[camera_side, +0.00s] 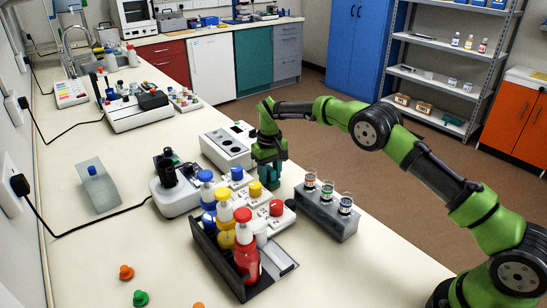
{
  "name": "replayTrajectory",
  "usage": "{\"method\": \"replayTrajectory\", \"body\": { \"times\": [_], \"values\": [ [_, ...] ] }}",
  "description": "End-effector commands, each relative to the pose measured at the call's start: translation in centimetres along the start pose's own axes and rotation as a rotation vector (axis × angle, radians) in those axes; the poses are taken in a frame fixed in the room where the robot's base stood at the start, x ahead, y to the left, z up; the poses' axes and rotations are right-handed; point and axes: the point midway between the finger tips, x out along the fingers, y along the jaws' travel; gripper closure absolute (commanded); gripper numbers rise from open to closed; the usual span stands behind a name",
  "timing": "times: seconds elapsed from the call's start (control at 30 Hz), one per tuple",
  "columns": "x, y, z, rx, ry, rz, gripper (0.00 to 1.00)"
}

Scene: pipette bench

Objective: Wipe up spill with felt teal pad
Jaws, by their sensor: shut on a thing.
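My gripper (270,178) points down over the bench, beside the white block with coloured caps and just right of the grey two-well device. It is shut, with dark teal showing at its lower end. This appears to be the felt teal pad, but pad and fingers are hard to tell apart at this size. I cannot tell whether its lower edge touches the bench. No spill can be made out; the bench under my gripper is partly hidden by the block and bottles.
A black tray (222,264) with red, yellow and blue bottles is in front. The two-well device (228,147) is behind left. Orange and green caps (140,298) lie front left. The left bench is fairly clear.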

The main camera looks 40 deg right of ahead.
Motion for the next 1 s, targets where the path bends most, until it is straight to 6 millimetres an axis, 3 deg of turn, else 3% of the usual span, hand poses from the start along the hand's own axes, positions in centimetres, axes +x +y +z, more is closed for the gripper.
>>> {"method": "replayTrajectory", "body": {
  "times": [0.57,1.0],
  "values": [
    [0.1,0.3,4.5,0.000,-0.007,-0.001,0.90],
    [0.1,3.6,4.1,0.003,-0.005,0.001,0.90]
  ]
}}
